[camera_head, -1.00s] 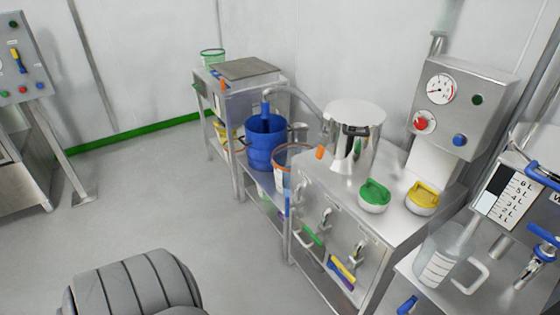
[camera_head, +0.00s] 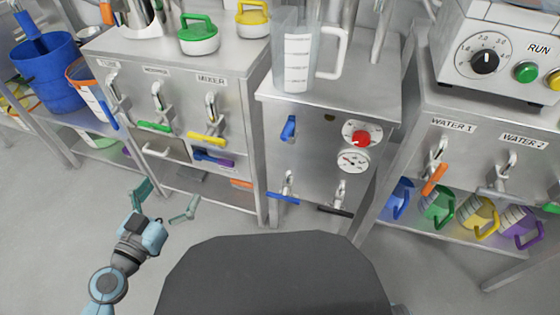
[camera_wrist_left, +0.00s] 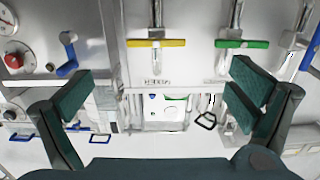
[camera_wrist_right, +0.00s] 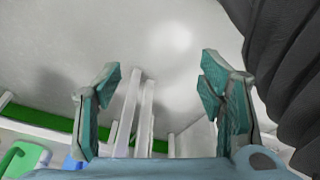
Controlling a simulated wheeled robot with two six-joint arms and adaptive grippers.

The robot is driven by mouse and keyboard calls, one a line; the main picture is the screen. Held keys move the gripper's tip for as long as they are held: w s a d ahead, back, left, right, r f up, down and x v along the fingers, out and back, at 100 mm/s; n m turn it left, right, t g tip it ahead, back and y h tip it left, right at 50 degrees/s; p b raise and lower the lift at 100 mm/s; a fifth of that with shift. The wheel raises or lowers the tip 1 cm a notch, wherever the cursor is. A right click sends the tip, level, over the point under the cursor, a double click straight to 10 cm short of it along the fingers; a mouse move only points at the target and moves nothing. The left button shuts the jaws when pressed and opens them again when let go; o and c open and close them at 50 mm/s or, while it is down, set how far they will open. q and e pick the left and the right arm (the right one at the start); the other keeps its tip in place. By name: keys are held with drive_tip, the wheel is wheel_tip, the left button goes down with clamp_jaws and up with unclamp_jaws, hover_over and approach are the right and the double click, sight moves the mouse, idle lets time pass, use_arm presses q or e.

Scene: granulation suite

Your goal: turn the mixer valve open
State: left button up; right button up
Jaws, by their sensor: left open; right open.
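The valve under the MIXER label (camera_head: 211,79) is on the front of the steel cabinet. Its yellow lever (camera_head: 207,139) lies crosswise below the metal spout (camera_head: 211,108). In the left wrist view, which looks upside down, the yellow lever (camera_wrist_left: 157,43) is near the top centre, ahead of the fingers and apart from them. My left gripper (camera_head: 165,203) is open and empty, in front of and below the cabinet's valves. It also shows in the left wrist view (camera_wrist_left: 160,100). My right gripper (camera_wrist_right: 160,82) is open and empty, out of the head view.
A green-levered valve (camera_head: 155,126) is left of the mixer valve. To the right is a panel with a red knob (camera_head: 361,138) and a blue lever (camera_head: 288,127). Floor in front is clear.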

use_arm(q)
drive_tip(key=r, duration=0.1)
drive_tip(key=p, duration=0.2)
approach(205, 139)
drive_tip(key=w, duration=0.1)
drive_tip(key=x, duration=0.6)
drive_tip(key=shift+w+d+f+b, duration=0.1)
drive_tip(key=shift+d+f+b, duration=0.05)
drive_tip(key=shift+b, duration=0.2)
drive_tip(key=shift+w+d, duration=0.25)
drive_tip(key=shift+w, duration=0.3)
use_arm(e)
drive_tip(key=shift+d+f, duration=0.1)
drive_tip(key=shift+f, duration=0.5)
use_arm(q)
drive_tip(key=shift+c, duration=0.2)
